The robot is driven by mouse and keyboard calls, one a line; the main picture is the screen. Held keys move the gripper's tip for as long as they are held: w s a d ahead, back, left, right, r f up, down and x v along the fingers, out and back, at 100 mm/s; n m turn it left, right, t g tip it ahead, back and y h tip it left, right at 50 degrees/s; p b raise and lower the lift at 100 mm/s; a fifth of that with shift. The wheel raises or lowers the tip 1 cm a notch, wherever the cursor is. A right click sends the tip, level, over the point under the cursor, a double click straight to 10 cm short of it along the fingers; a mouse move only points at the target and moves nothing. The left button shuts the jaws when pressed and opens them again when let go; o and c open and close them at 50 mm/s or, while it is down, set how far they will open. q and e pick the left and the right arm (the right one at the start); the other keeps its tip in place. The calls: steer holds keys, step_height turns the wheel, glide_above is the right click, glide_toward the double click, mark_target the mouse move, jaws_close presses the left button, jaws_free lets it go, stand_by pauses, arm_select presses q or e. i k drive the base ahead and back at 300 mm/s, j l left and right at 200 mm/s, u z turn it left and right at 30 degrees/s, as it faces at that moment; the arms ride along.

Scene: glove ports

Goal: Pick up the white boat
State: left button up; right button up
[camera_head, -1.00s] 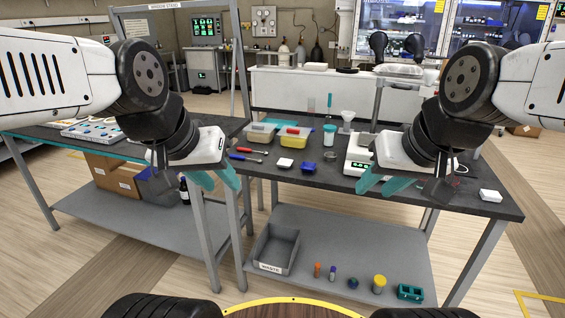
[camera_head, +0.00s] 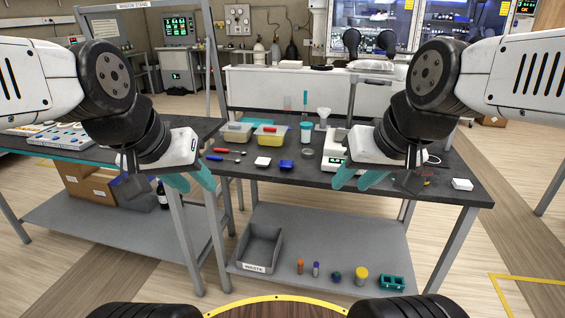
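A small white square boat (camera_head: 262,162) lies on the dark tabletop, left of a dark blue boat (camera_head: 287,165). My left gripper (camera_head: 190,182) is left of the white boat in the picture, with its teal fingers apart and nothing between them. My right gripper (camera_head: 357,180) is to the right of both boats, also with its teal fingers apart and empty. Neither gripper touches the white boat.
Yellow and grey tubs (camera_head: 268,138), a teal-lidded jar (camera_head: 306,132) and a white balance (camera_head: 338,150) stand behind and beside the boats. Another white item (camera_head: 462,184) lies at the right. A grey waste bin (camera_head: 262,246) is on the lower shelf.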

mark_target(260, 161)
steer(key=i+j, duration=0.95)
